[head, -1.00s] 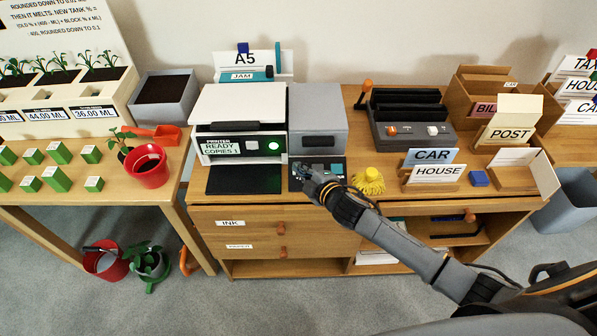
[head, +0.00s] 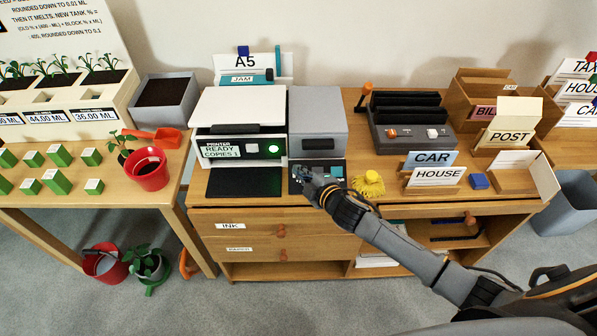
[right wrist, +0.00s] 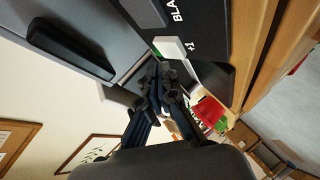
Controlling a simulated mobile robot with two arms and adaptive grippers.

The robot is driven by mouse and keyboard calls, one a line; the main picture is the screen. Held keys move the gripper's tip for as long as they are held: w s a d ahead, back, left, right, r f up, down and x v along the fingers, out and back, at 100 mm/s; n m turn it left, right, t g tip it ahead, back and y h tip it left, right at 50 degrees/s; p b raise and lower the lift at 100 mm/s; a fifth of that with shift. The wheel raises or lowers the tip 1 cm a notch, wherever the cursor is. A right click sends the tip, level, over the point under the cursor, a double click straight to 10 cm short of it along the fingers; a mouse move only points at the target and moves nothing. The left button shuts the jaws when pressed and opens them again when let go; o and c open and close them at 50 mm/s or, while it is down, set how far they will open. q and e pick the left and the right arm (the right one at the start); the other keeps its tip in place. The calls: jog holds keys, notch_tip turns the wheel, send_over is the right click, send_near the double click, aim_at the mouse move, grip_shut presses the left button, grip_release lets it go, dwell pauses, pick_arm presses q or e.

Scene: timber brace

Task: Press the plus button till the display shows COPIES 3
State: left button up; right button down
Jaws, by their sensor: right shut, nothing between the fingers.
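The printer (head: 240,106) stands on the wooden desk, and its display (head: 222,151) reads READY COPIES 1. A green light glows at the right of its front. A dark button panel (head: 335,163) lies to the right of the printer's black tray. My right gripper (head: 303,177) is shut and empty over the left front of this panel, hiding part of it. In the right wrist view, a white plus button (right wrist: 170,47) sits beside a "+1" label. The shut fingertips (right wrist: 158,76) are close to the button; contact cannot be told. My left gripper is not in view.
A grey box (head: 318,122) stands behind the panel. A yellow knobbly object (head: 369,184) sits just right of my gripper. CAR (head: 431,158) and HOUSE (head: 437,176) signs stand farther right. The black tray (head: 244,182) in front of the printer is clear.

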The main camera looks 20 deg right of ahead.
jog(key=shift+f, duration=0.15)
jog(key=shift+w+f, duration=0.2)
jog(key=shift+w, duration=0.05)
jog(key=shift+w+d+f+b, duration=0.1)
jog(key=shift+w+f+b, duration=0.05)
jog(key=shift+f+b, duration=0.3)
dwell(0.8)
jog(key=shift+r, duration=0.15)
jog(key=shift+s+r+p, duration=0.4)
jog(key=shift+r+p, duration=0.25)
jog(key=shift+p, duration=0.2)
jog(key=shift+s+a+r+p, duration=0.2)
jog(key=shift+s+r+p, duration=0.05)
jog(key=shift+r+p, duration=0.5)
jog(key=r+p, duration=0.1)
jog(key=s+r+p, duration=0.1)
jog(key=s+p, duration=0.1)
jog(key=shift+a+r, duration=0.25)
jog(key=shift+r, duration=0.15)
